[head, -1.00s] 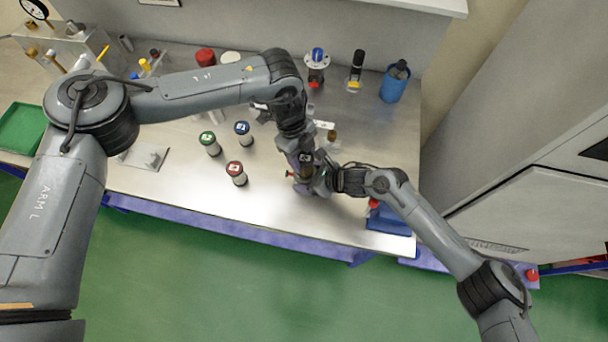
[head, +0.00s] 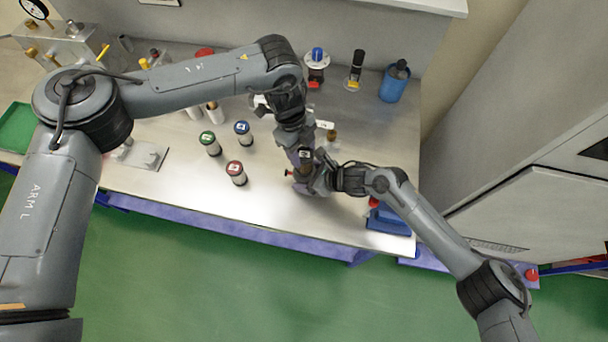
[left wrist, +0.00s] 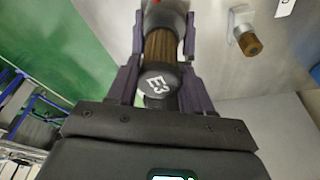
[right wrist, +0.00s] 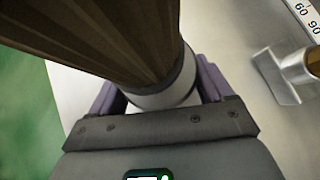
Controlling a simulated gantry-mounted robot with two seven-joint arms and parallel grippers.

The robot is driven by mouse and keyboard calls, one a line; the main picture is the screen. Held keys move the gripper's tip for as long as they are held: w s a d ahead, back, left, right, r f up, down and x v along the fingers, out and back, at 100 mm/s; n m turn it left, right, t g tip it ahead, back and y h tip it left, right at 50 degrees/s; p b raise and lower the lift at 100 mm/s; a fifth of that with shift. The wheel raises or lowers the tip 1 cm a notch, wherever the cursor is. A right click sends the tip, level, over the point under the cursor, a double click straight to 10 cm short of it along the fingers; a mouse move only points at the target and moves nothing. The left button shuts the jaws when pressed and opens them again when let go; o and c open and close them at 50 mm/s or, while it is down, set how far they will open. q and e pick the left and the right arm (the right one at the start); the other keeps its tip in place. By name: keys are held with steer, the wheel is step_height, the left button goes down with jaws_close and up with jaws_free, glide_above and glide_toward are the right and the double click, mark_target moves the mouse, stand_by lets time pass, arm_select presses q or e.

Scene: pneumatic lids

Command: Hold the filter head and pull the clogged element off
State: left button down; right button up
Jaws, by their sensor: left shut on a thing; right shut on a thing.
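My left gripper (head: 304,156) is shut on the brown pleated element (left wrist: 160,50), which has a dark end cap marked E3 (left wrist: 160,84) and shows between the jaws in the left wrist view. The grey filter head (left wrist: 165,18) is just beyond it. My right gripper (right wrist: 157,100) is shut on the light grey head (right wrist: 165,98). The pleated element (right wrist: 110,35) rises large in front of that camera, its dark lower band against the head; I cannot tell if there is a gap. In the head view my grippers mostly hide both parts.
Canisters with green (head: 207,137), blue (head: 242,127) and red (head: 235,168) tops stand left of the grippers. A brass-ended fitting (head: 331,135) is close behind. A blue box (head: 388,220) sits at the right front corner. The bench front left of centre is clear.

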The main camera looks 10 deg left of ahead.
arm_select(q)
steer(key=shift+w+d+r, duration=0.1)
steer(key=shift+d+r, duration=0.05)
steer(key=shift+r, duration=0.45)
arm_select(e)
steer(key=shift+s+d+f, duration=0.2)
steer(key=shift+d+f, duration=0.15)
steer(key=shift+f, duration=0.25)
arm_select(q)
steer(key=c, duration=0.8)
jaws_free()
steer(key=o, duration=0.4)
steer(key=shift+f, duration=0.1)
arm_select(e)
steer(key=shift+w+r, duration=0.1)
steer(key=shift+a+r, duration=0.1)
arm_select(q)
steer(key=shift+f, duration=0.1)
arm_select(e)
steer(key=shift+r, duration=0.1)
arm_select(q)
steer(key=v, duration=1.2)
arm_select(e)
steer(key=shift+w+a+r, duration=0.1)
steer(key=shift+a+r, duration=0.05)
steer(key=shift+r, duration=0.05)
